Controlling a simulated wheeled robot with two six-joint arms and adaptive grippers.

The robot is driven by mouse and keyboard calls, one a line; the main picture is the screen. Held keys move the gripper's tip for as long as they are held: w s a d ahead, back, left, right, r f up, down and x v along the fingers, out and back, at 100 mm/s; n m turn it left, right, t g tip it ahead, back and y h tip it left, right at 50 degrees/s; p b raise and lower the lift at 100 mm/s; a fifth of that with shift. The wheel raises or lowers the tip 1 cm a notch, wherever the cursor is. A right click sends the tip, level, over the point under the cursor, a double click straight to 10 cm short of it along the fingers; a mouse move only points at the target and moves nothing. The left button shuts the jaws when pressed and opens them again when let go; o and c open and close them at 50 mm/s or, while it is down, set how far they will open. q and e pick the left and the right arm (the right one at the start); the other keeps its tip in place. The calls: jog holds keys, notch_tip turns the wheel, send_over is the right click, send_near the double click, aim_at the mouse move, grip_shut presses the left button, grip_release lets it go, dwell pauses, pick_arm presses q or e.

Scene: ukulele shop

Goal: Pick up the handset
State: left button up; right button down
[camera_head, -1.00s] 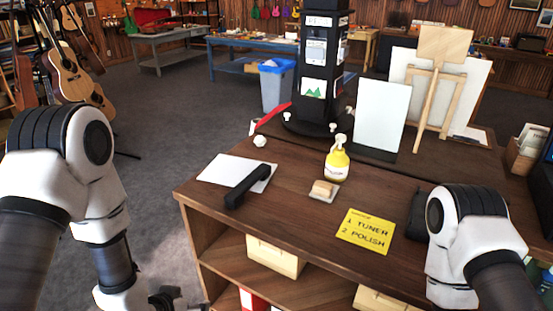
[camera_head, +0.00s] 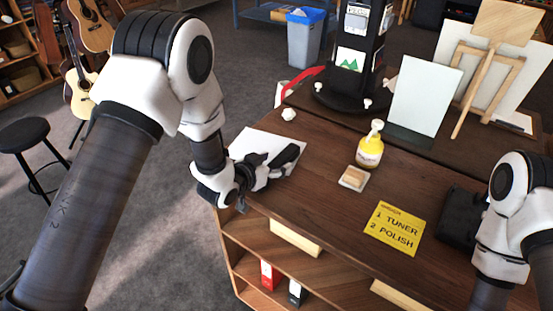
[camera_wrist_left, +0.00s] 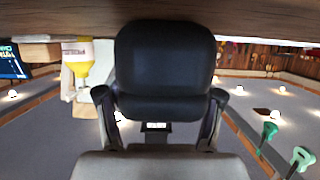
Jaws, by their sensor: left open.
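The black handset (camera_head: 287,155) lies on the white paper sheet (camera_head: 255,143) near the left end of the wooden counter. My left gripper (camera_head: 262,175) is down at counter height, close to the handset, and hides part of it. In the left wrist view, a large rounded black end of the handset (camera_wrist_left: 165,65) fills the middle. The left gripper's two fingers (camera_wrist_left: 160,97) are open, one on each side of it. I cannot tell whether they touch it.
On the counter (camera_head: 320,205) stand a yellow pump bottle (camera_head: 370,150), a small block on a dish (camera_head: 353,178), a yellow note (camera_head: 395,229) and a dark case (camera_head: 460,217). A black display tower (camera_head: 350,75) and white boards (camera_head: 424,95) stand behind. A stool (camera_head: 25,135) is at left.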

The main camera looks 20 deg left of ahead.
pick_arm(q)
jog(key=shift+w+d+f, duration=0.1)
jog(key=shift+w+f, duration=0.15)
jog(key=shift+w, duration=0.05)
jog(key=shift+s+r, duration=0.15)
grip_shut()
